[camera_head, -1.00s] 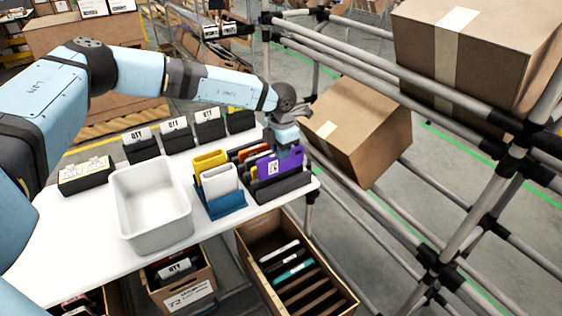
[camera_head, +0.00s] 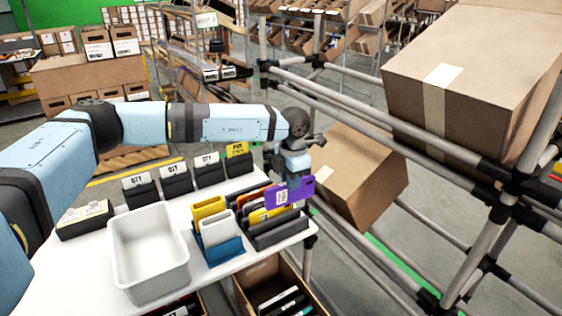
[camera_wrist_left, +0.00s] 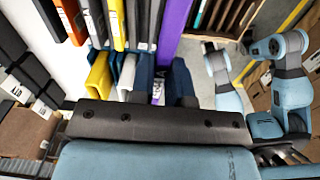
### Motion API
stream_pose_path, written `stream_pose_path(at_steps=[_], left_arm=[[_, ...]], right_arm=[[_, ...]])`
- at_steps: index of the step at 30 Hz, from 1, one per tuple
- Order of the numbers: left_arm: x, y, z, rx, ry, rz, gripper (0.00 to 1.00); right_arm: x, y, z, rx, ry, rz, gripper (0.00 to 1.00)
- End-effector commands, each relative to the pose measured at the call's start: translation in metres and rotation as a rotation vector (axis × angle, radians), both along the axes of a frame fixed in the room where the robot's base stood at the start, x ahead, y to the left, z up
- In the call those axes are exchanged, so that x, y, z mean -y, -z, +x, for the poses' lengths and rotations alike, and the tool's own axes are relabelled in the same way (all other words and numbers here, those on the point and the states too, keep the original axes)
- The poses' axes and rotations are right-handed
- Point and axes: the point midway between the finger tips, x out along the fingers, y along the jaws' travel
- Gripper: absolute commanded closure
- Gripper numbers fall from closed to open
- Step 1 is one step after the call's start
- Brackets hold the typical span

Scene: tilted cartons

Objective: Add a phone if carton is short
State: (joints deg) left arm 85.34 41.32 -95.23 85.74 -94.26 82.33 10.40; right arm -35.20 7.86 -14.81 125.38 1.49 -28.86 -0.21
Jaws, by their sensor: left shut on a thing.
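My left gripper (camera_head: 293,172) is shut on a purple phone (camera_head: 289,191) with a white label. The left wrist view also shows the purple phone (camera_wrist_left: 173,28) between the blue fingers (camera_wrist_left: 160,80). Several other phones stand in the rack. An open carton (camera_head: 262,270) below the table's right edge holds a few dark and light phones; its lower part is cut off by the frame.
A white tray (camera_head: 148,252) and a blue holder (camera_head: 218,250) with yellow and white items stand on the white table (camera_head: 75,268). Black card stands (camera_head: 175,182) line its back. Pipe rails with a tilted closed box (camera_head: 350,175) and a larger box (camera_head: 470,75) lie right.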

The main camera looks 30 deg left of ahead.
Motion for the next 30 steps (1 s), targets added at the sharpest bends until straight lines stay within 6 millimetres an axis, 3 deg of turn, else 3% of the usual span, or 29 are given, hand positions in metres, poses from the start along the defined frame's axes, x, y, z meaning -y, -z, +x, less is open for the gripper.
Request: stream_pose_path(at_steps=[3,15,22,30], left_arm=[[0.023,0.039,-0.008,-0.003,0.033,0.001,1.0],[0.084,0.151,-0.05,0.012,0.072,-0.019,1.0],[0.108,0.211,-0.086,0.013,0.044,-0.036,1.0],[0.119,0.27,-0.132,0.004,-0.025,-0.04,1.0]], right_arm=[[0.0,-0.001,0.0,-0.003,0.0,-0.002,0.64],[0.002,0.001,-0.001,-0.015,0.001,-0.011,0.64],[0.002,-0.002,-0.001,-0.014,0.002,-0.013,0.64],[0.003,-0.003,-0.002,-0.017,0.003,-0.017,0.64]])
